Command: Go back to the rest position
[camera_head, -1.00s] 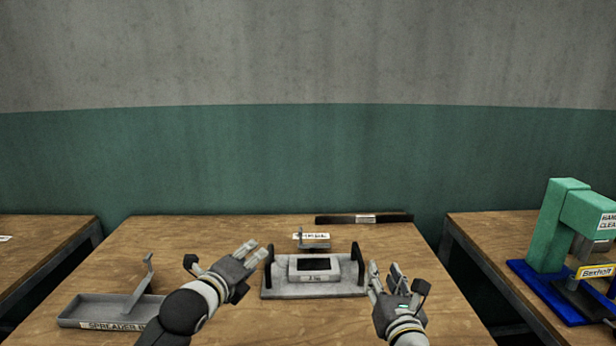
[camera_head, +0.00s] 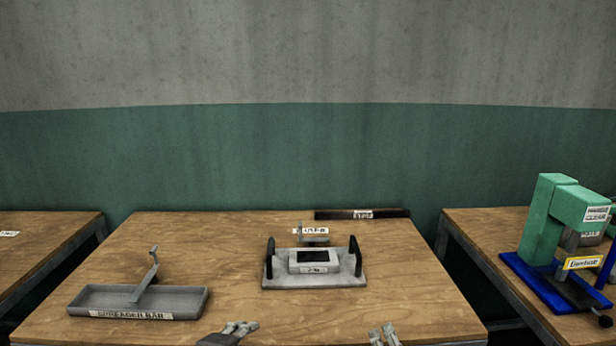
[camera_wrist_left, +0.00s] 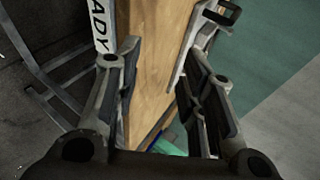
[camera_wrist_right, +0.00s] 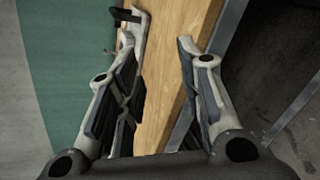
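My left gripper (camera_head: 241,327) shows only its fingertips at the bottom edge of the head view, over the table's front. Its two fingers stand apart with nothing between them in the left wrist view (camera_wrist_left: 158,75). My right gripper (camera_head: 383,336) also shows only its fingertips at the bottom edge, right of centre. Its fingers are apart and empty in the right wrist view (camera_wrist_right: 160,60). Both grippers are in front of the grey fixture (camera_head: 314,282) and clear of it. The rest of both arms is hidden below the head view.
The wooden table (camera_head: 200,240) holds the fixture with a block (camera_head: 315,268) between black posts. A grey spreader bar tray (camera_head: 100,299) is at left, a black bar (camera_head: 335,214) at the back. A green press (camera_head: 552,215) stands on the right table. Space around the fixture is free.

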